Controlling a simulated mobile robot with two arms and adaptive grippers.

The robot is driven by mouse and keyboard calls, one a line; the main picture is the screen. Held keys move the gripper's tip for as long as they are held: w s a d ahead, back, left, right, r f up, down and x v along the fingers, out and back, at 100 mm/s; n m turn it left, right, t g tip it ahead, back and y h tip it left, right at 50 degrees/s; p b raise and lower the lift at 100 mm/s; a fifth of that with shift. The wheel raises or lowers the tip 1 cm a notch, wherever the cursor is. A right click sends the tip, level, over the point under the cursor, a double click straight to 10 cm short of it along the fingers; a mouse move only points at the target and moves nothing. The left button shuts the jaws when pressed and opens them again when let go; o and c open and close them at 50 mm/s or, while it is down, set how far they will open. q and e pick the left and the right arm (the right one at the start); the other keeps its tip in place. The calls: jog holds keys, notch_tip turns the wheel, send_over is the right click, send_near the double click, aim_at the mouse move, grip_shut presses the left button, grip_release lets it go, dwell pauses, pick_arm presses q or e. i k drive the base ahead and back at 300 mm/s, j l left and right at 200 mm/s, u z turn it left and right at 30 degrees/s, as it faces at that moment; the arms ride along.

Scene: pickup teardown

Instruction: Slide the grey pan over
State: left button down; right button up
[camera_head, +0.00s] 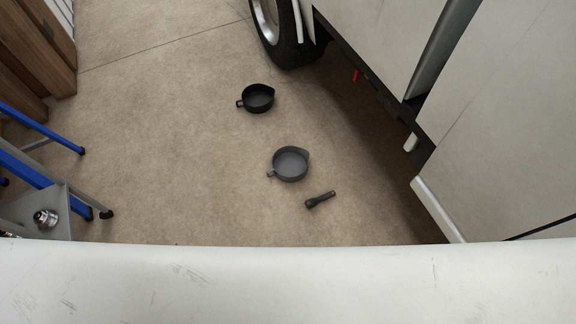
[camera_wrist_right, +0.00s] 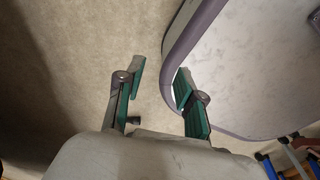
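The grey pan (camera_head: 290,164) sits upright on the floor in the middle of the head view, with a small handle towards its lower left. A black pan (camera_head: 258,98) of similar shape stands farther back and a little left. My left gripper is not in view.
A dark flashlight (camera_head: 320,200) lies just in front and right of the grey pan. The pickup's wheel (camera_head: 284,35) and pale side (camera_head: 375,35) stand at the right. A blue-legged stand (camera_head: 35,175) is at the left. Floor left of the pans is clear.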

aim_at(290, 163)
jog(key=i+j+z, duration=0.1)
jog(key=j, duration=0.25)
jog(key=i+j, duration=0.3)
jog(key=i+j+z, duration=0.15)
jog(key=j, duration=0.2)
jog(key=i, duration=0.05)
